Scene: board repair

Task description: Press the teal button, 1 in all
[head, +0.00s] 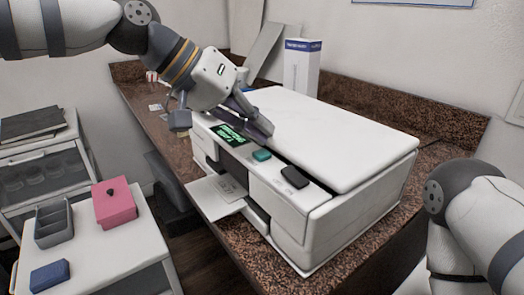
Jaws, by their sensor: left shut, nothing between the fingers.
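The teal button (261,155) is a small rounded block on the front control strip of a white printer (330,215). It lies between a small screen with green text (228,135) and a black button (296,177). My left gripper (264,129) is shut and empty. Its fingertips appear just behind and above the teal button, over the printer's top edge; the exact height gap is hard to tell. The teal button is fully visible and the fingers do not appear to touch it. My right arm shows at the right edge, but its gripper is out of view.
The printer stands on a speckled brown counter (430,165) with a raised back edge. Its paper tray (215,197) sticks out in front. A tall white box (300,65) stands behind. A white cart at left holds a pink box (114,205), a grey divided tray (54,226) and a blue box (50,275).

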